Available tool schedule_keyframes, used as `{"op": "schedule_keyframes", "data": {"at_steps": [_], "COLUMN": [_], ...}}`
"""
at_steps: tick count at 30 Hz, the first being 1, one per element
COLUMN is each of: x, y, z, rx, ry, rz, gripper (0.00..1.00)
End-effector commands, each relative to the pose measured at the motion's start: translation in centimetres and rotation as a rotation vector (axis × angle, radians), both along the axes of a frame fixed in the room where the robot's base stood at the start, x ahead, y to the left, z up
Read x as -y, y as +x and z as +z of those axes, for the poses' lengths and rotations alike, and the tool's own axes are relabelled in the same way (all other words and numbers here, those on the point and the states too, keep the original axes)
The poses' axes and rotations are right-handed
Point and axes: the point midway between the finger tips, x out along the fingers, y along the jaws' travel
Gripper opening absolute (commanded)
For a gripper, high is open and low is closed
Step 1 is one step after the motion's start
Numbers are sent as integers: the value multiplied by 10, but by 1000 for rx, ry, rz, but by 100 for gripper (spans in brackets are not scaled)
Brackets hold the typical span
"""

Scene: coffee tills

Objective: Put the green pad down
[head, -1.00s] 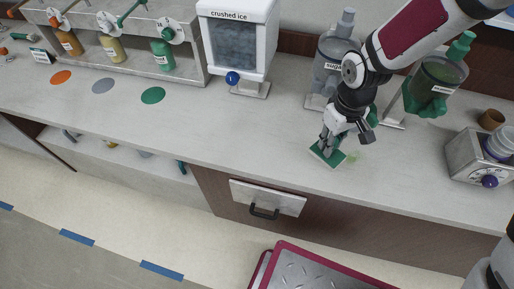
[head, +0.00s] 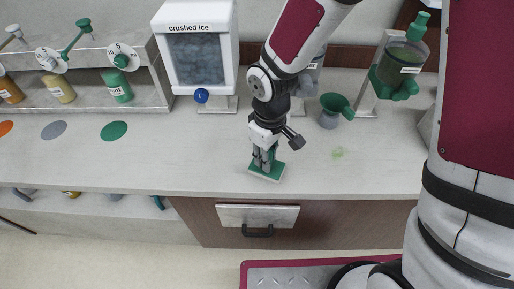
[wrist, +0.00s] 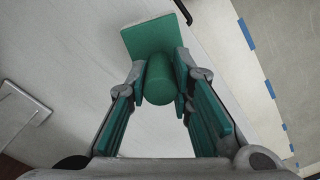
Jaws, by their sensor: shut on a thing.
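The green pad (head: 275,177) has a flat, light-edged plate and a round green grip. It is at the counter's front edge, above the drawer; I cannot tell whether it touches the surface. My gripper (head: 265,157) points down and is shut on the pad's grip. In the wrist view the pad (wrist: 150,36) shows beyond the fingers, its green grip (wrist: 158,82) between the green-lined fingertips (wrist: 160,76). The fingers hide part of the pad in the head view. A faint green smear (head: 337,153) lies on the counter to the right of the pad.
The crushed ice dispenser (head: 200,50) stands behind, to the left. A green funnel (head: 334,104) on a grey base and a green-lidded dispenser (head: 402,65) stand right of my gripper. Orange, grey and green discs (head: 114,131) mark the counter at left. Bare counter (head: 195,165) lies left of the pad.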

Motion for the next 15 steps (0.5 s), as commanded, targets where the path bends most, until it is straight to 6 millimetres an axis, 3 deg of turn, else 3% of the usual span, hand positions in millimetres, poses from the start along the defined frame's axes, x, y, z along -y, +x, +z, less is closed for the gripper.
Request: {"op": "schedule_keyframes", "data": {"at_steps": [3, 7, 15], "x": [-11, -18, -22], "y": [26, 47, 56], "z": [-3, -5, -13], "rx": [0, 0, -3], "ry": [1, 0, -2], "rz": [0, 0, 2], "gripper": [0, 0, 0]}}
